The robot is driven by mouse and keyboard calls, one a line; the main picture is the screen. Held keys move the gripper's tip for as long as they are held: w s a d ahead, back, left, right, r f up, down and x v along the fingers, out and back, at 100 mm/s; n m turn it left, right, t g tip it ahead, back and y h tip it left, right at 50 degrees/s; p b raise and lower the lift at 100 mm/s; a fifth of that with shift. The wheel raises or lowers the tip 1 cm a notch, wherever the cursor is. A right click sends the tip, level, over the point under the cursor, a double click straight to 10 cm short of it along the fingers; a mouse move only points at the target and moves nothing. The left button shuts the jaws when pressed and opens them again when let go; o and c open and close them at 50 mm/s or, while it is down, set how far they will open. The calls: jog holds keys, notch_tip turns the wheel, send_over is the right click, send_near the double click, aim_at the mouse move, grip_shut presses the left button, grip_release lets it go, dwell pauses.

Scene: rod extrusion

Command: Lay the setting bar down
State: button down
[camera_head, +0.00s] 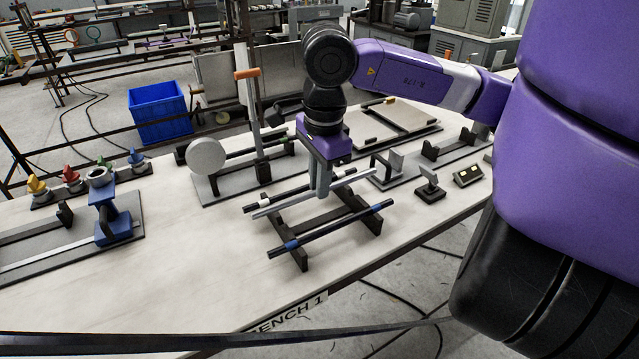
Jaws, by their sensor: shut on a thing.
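The setting bar seems to be the plain grey bar (280,208), slanting from lower left to upper right. My gripper (321,192) is shut on it near its middle, with the fingers pointing down. The bar is over a dark rack (296,250) with two crosspieces, between two other rods. A black rod with white bands (270,201) lies on the far side, and a black rod with blue bands (335,227) rests across the near side. I cannot tell whether the grey bar touches the rack. The fingers hide its middle.
The rack stands on a pale bench (190,270). A fixture with a round disc (207,157) and a tall post (247,100) stands behind left. A blue stand (112,215) is farther left. A small black block (467,176) sits at right. The front left bench is clear.

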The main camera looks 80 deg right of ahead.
jog(key=shift+f+b, duration=1.8)
jog(key=shift+b, duration=0.6)
jog(key=shift+f+b, duration=0.1)
jog(key=shift+b, duration=0.5)
jog(key=c, duration=1.4)
grip_release()
jog(key=shift+o, duration=0.2)
notch_tip(320, 180, up, 8)
jog(key=shift+s+a, duration=0.25)
jog(key=shift+a, duration=0.05)
